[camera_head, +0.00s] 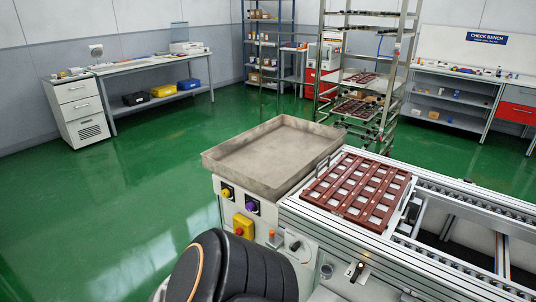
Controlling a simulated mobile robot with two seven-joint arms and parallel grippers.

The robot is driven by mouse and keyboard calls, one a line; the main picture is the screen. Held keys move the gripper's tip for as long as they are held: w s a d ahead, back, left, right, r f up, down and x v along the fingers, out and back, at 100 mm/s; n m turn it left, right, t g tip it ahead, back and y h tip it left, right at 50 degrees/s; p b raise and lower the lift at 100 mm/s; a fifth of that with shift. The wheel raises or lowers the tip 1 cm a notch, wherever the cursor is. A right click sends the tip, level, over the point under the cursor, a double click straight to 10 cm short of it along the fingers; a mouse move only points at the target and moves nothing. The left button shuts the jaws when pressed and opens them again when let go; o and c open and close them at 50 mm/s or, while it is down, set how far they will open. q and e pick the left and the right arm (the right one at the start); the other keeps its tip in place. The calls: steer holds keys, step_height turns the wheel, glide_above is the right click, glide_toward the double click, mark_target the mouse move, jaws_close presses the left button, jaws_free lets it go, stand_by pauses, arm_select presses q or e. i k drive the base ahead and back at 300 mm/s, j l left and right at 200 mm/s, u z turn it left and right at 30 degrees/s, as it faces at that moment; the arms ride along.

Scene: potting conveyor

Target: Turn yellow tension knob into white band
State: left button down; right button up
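The yellow tension knob (227,193) sits on a dark plate on the front panel of the light grey machine housing, under the left corner of the grey tray. A purple knob (252,207) is to its right and a little lower. The white band is too small to make out at this distance, so I cannot tell where the yellow knob points. Neither of my grippers is in view.
A yellow box with a red button (243,227) is below the knobs. The grey tray (226,164) overhangs them. A brown slatted tray (341,208) lies on the conveyor (465,278). A rack (385,100) stands behind. Green floor left of the housing is clear.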

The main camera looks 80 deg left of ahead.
mark_target(226, 193)
steer(key=u, duration=2.9)
steer(key=i+j, duration=0.2)
steer(key=j, duration=0.15)
steer(key=i+j+z, duration=0.1)
steer(key=i+j, duration=0.15)
steer(key=i+j+z, duration=0.1)
steer(key=j, duration=0.4)
steer(key=i+j, duration=0.25)
steer(key=j, duration=0.15)
steer(key=i+j+z, duration=0.1)
steer(key=j, duration=0.3)
steer(key=i+j, duration=0.3)
steer(key=i+j+z, duration=0.1)
steer(key=j, duration=0.4)
steer(key=i+j+z, duration=0.1)
steer(key=j, duration=0.3)
steer(key=i, duration=0.1)
